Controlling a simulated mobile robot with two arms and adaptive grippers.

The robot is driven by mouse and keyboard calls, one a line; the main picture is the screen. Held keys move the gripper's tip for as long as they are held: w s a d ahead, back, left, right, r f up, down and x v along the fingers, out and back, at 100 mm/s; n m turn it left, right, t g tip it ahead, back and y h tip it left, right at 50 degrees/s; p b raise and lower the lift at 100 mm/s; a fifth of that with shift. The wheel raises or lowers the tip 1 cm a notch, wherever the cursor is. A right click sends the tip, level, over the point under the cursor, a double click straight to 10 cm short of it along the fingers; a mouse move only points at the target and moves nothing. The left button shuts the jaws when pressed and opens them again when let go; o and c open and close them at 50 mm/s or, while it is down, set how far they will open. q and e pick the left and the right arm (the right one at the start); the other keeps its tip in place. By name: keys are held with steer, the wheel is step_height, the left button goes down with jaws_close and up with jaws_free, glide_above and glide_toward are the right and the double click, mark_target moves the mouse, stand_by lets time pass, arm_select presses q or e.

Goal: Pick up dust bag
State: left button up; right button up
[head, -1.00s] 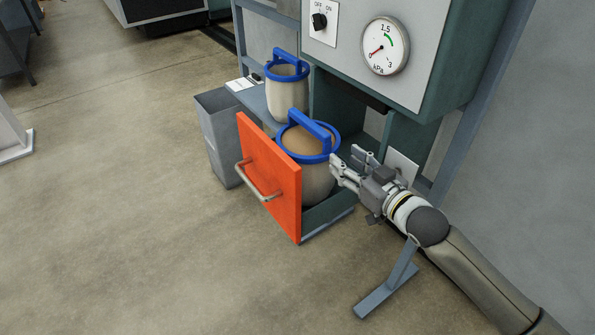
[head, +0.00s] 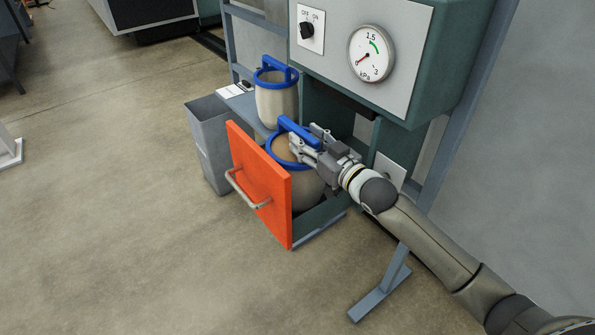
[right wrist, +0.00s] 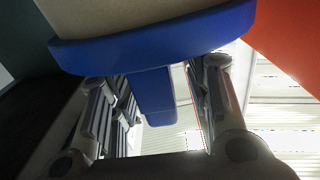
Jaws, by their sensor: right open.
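A dust bag (head: 308,189) with a beige body, a blue rim and a blue bar handle (head: 297,131) sits upright in the pulled-out drawer with the orange front (head: 262,187). My right gripper (head: 307,142) is at the bag's top, by the handle, with its jaws open. In the right wrist view the blue handle (right wrist: 152,95) lies between the two spread fingers, below the blue rim (right wrist: 160,40). Contact with the fingers cannot be told. The drawer front and my gripper hide parts of the bag. My left gripper is out of view.
A second bag (head: 276,103) with a blue rim stands on a shelf behind. A grey bin (head: 209,150) is left of the drawer. The cabinet with a gauge (head: 371,53) and a switch overhangs the drawer. The floor in front is clear.

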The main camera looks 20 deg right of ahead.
steer(key=shift+x, duration=0.95)
jaws_close()
steer(key=shift+r, duration=0.3)
